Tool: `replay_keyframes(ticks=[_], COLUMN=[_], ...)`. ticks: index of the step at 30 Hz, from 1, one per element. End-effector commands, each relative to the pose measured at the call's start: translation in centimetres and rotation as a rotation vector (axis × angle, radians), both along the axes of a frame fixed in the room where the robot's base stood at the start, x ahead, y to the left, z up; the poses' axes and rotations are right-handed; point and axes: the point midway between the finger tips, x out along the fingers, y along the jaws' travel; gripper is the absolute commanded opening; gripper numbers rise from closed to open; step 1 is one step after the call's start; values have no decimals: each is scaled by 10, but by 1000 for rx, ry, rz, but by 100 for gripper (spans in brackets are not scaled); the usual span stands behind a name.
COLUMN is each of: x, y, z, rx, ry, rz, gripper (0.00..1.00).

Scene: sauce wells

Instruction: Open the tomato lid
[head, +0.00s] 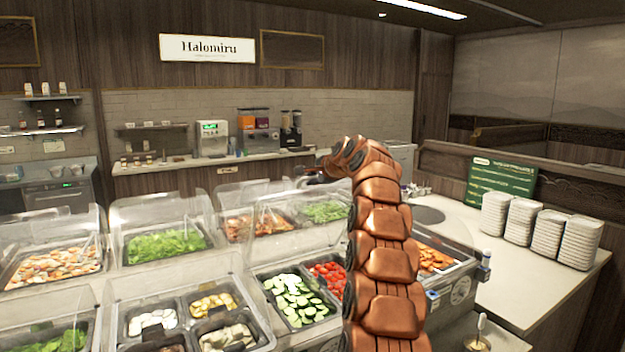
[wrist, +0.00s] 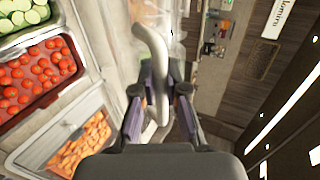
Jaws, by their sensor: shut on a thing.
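Red tomatoes (wrist: 22,78) lie in a dark-rimmed well in the wrist view, with nothing opaque over them. In the head view the tomatoes (head: 327,276) are partly hidden behind my arm. My gripper (wrist: 160,88) is shut on a curved pale grey handle (wrist: 152,48), which passes between its fingers. Clear plastic (wrist: 178,42) shows behind the handle; I cannot make out the full outline of the tomato lid. In the head view my arm rises over the counter and bends left at the top, and my fingers are hard to see there.
Sliced cucumber (head: 297,299) is left of the tomatoes. An orange food well (wrist: 88,145) lies on the other side, under a clear cover. Clear covers (head: 160,205) stand over several other wells. Stacked white trays (head: 548,235) stand on the counter (head: 510,290) at right.

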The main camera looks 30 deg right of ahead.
Motion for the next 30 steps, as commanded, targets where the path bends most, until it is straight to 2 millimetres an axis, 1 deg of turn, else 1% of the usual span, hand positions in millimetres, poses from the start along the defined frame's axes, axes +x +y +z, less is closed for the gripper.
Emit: replay_keyframes(ticks=[11,12,14,15,25,30], x=[0,0,0,0,-1,-8], y=[0,0,0,0,0,0], z=[1,1,1,1,1,4], rx=[1,1,1,1,1,2], ry=[-1,-1,-1,-1,0,1], rz=[0,0,0,0,0,-1], gripper=[0,16,22,24,24,24])
